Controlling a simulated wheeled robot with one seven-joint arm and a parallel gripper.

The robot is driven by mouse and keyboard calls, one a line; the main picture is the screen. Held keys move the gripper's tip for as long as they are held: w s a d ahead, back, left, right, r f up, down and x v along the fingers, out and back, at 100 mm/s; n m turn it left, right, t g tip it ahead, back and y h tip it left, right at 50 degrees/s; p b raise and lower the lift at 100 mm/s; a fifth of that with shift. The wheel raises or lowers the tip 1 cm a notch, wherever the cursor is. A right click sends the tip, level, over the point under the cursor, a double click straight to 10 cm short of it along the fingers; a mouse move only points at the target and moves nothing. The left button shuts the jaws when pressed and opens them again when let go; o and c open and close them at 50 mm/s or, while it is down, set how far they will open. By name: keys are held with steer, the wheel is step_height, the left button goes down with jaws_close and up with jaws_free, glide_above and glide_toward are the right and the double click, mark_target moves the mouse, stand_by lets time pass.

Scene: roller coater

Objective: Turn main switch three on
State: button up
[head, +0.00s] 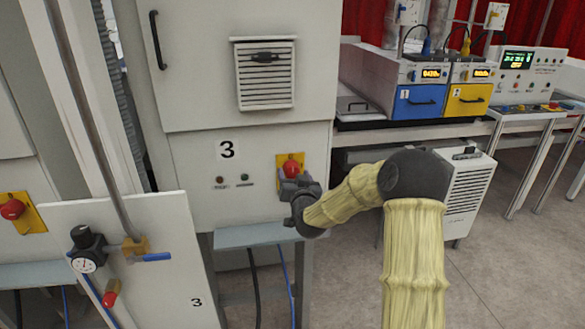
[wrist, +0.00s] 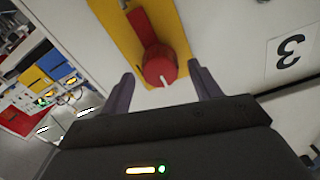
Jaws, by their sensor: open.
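Main switch three is a red rotary knob (head: 291,167) on a yellow plate (head: 281,160), on the grey cabinet front beside the label "3" (head: 228,149). In the wrist view the red knob (wrist: 160,68) shows a white mark on its rim, and its red handle part runs up along the yellow plate (wrist: 180,18). My gripper (head: 291,182) is just in front of the switch and covers its lower part in the head view. In the wrist view my gripper (wrist: 164,88) is open, with one finger on each side of the knob. I cannot tell whether a finger touches it.
A panel (head: 150,265) with a gauge (head: 86,262), a blue-handled valve (head: 150,257) and a small red knob stands at the front left. Another red switch (head: 12,209) is at the far left. A narrow ledge (head: 256,235) sits below the cabinet. Open floor lies to the right.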

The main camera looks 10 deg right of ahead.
steer(key=shift+w+p, duration=0.3)
steer(key=shift+w, duration=1.1)
steer(key=shift+c, duration=0.4)
steer(key=c, duration=0.9)
